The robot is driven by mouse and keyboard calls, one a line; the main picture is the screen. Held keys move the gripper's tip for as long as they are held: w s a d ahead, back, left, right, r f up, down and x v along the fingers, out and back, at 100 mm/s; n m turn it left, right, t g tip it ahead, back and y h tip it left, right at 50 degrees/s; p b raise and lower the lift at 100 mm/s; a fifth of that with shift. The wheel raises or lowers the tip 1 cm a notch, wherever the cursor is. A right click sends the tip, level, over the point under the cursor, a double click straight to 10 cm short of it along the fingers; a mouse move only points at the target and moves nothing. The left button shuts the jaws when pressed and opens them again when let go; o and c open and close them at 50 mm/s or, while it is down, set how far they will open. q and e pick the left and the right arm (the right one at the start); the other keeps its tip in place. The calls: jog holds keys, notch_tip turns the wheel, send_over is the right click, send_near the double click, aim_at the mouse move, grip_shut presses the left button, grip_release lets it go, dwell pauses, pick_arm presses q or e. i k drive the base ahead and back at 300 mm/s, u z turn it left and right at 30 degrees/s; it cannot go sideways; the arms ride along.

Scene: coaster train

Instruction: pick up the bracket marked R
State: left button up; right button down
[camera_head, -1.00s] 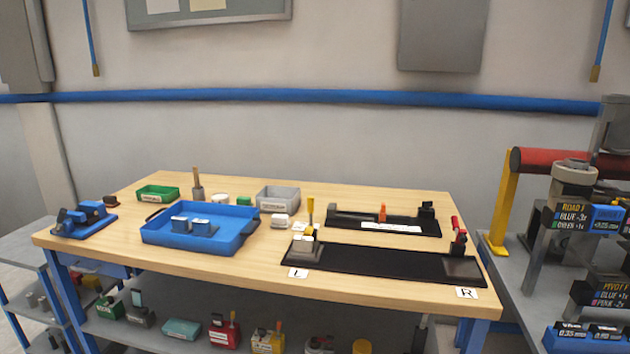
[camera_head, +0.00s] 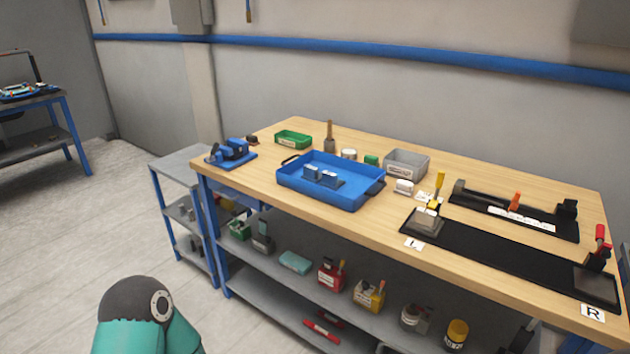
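The blue tray (camera_head: 345,199) stands on the wooden workbench and holds two small grey-blue parts that look like brackets. The left part (camera_head: 311,173) and the right part (camera_head: 329,180) sit side by side on the tray floor. Any letters on them are too small to read. A white card marked R (camera_head: 592,312) lies at the bench's front right corner beside a long black fixture (camera_head: 500,255). A card marked L (camera_head: 413,244) lies at the fixture's left end. Neither gripper is in view; only a teal and black part of my arm shows at the bottom left.
A blue vise-like device (camera_head: 231,153), a green bin (camera_head: 293,139) and a grey bin (camera_head: 407,164) stand on the bench. A second black fixture (camera_head: 515,214) lies behind the long one. A grey side cart (camera_head: 185,165) stands left of the bench. The floor at left is clear.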

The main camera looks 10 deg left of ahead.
aim_at(329, 180)
jog(key=u, duration=0.55)
jog(key=i, duration=0.25)
jog(key=u, duration=0.8)
jog(key=i, duration=0.85)
jog(key=z, duration=4.1)
jog(key=k, duration=0.1)
jog(key=u, duration=2.45)
